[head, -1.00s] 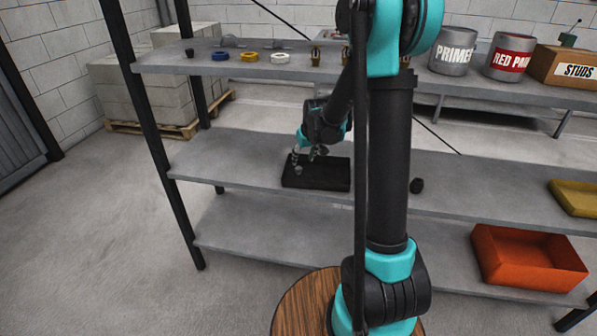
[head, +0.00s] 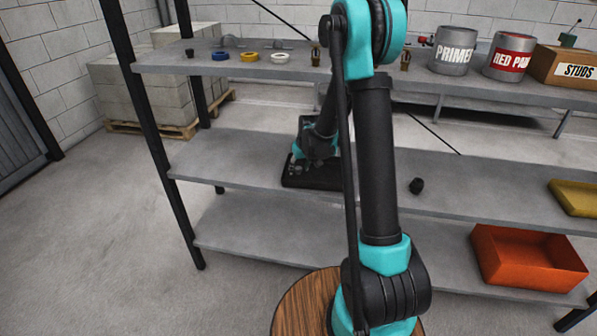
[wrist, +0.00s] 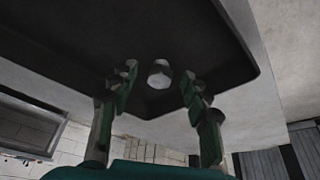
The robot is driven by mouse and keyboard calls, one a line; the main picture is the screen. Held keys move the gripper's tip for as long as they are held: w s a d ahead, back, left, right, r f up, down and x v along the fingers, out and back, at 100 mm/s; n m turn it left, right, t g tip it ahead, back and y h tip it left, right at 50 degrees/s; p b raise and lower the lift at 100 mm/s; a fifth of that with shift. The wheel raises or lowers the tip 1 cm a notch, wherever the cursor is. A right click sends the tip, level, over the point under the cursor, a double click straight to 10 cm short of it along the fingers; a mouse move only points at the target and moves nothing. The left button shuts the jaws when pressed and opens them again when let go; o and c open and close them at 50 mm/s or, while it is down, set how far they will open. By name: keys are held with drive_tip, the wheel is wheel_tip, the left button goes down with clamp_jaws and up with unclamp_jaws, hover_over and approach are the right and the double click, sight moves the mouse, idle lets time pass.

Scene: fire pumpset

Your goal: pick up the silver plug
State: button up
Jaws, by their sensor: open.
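The silver plug (wrist: 160,73) is a small rounded metal piece on a black tray (wrist: 70,35). In the wrist view it sits between the fingers of my gripper (wrist: 159,80), with a gap on each side. My gripper is open and holds nothing. In the head view my gripper (head: 299,164) is low over the left part of the black tray (head: 300,183), which lies on the middle shelf. There the plug is hard to tell apart from the fingertips, and my arm covers the right part of the tray.
A small black round piece (head: 416,186) lies on the middle shelf (head: 235,165), right of my arm. The upper shelf (head: 215,67) above my gripper holds rings, brass fittings and paint cans. An orange bin (head: 525,257) is on the lower shelf. The middle shelf left of the tray is clear.

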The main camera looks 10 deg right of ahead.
clamp_jaws()
idle(0.3)
